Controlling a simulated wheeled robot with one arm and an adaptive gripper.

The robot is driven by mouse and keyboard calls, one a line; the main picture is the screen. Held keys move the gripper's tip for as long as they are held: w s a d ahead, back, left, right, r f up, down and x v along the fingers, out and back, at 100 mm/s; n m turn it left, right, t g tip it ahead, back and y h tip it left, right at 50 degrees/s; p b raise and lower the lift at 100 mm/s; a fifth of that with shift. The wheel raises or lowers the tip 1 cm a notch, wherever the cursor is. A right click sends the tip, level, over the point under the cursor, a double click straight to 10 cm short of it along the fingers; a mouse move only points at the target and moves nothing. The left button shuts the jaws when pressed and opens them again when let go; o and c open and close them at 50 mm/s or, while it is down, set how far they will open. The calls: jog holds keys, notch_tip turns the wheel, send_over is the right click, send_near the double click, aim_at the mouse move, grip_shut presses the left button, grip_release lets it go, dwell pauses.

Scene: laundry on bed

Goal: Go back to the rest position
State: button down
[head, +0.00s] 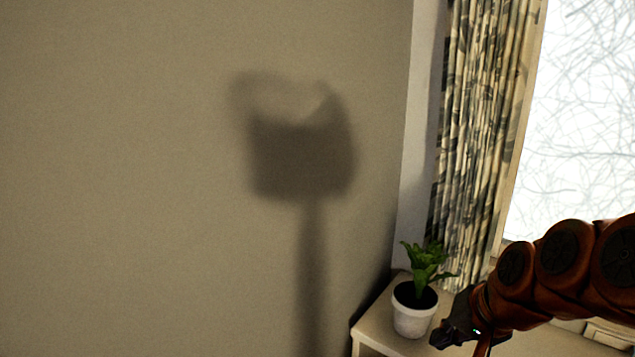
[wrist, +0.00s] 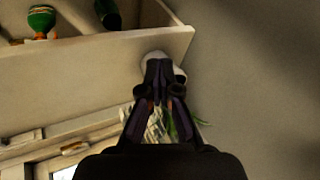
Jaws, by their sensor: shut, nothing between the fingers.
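My gripper (head: 440,338) is at the lower right of the head view, at the end of my orange-brown arm. It also shows in the wrist view (wrist: 159,72), with its fingers together and nothing between them. In the head view it is just right of a white plant pot (head: 414,314) and overlaps the furniture top behind it. I cannot tell whether it touches anything. No laundry or bed is clearly in view.
The potted green plant (head: 426,262) stands on a pale furniture top (head: 376,325) in the corner. A patterned curtain (head: 478,130) and bright window (head: 580,120) are at right. A plain wall (head: 150,180) bears a dark shadow. In the wrist view, a shelf (wrist: 90,48) holds a green item (wrist: 41,22).

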jog(key=s+a+f+n+g+h+p, duration=0.1)
jog(key=s+a+f+n+g, duration=0.1)
jog(key=s, duration=0.8)
jog(key=s+a+f+n+g+h+p, duration=0.1)
jog(key=s+g, duration=0.4)
jog(key=s, duration=0.5)
notch_tip(320, 180, down, 2)
jog(key=a+n+p, duration=0.1)
jog(key=n, duration=0.1)
jog(key=shift+s+f+n+h, duration=0.25)
jog(key=shift+s+n+h, duration=0.05)
jog(key=shift+n, duration=0.1)
jog(key=shift+d, duration=0.15)
